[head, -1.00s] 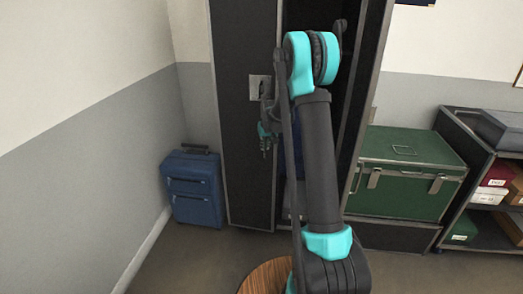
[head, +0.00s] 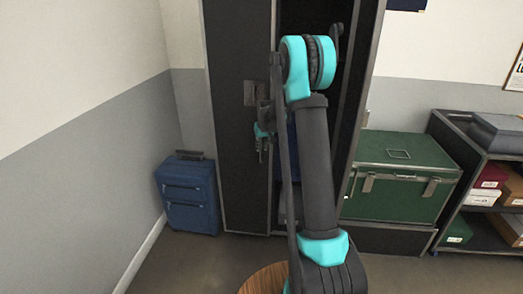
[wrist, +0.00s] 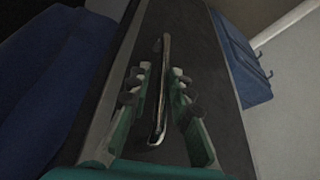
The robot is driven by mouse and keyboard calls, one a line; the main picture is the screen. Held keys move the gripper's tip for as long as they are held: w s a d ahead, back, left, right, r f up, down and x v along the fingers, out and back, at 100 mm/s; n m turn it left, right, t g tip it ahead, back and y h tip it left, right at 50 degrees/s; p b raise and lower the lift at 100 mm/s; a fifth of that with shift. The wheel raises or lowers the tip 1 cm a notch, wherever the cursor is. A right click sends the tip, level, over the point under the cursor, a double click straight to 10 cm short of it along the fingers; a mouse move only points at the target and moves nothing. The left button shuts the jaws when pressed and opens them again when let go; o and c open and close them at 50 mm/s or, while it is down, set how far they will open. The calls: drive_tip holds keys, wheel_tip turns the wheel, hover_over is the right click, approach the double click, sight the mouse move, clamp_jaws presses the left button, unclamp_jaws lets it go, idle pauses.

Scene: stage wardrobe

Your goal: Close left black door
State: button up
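The left black door (head: 237,165) is a tall dark panel with a metal edge, at the left of the wardrobe in the head view. The dark opening shows to its right, so it stands open. In the wrist view the door (wrist: 205,60) runs lengthwise with its shiny bar handle (wrist: 161,95) upright in the middle. My gripper (wrist: 160,98) has its two fingers apart, one on each side of the handle; contact is not clear. In the head view my gripper (head: 263,148) is at the door's right part, below the handle plate, partly hidden by my arm.
A blue suitcase (head: 188,195) stands on the floor left of the door, near the wall. A green trunk (head: 395,178) and a shelf with boxes (head: 490,180) are on the right. A round wooden top (head: 264,280) is low in front. Blue material (wrist: 50,75) shows beyond the door edge.

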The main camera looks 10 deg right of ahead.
drive_tip(key=v, duration=0.9)
drive_tip(key=shift+r, duration=0.3)
drive_tip(key=shift+s, duration=0.2)
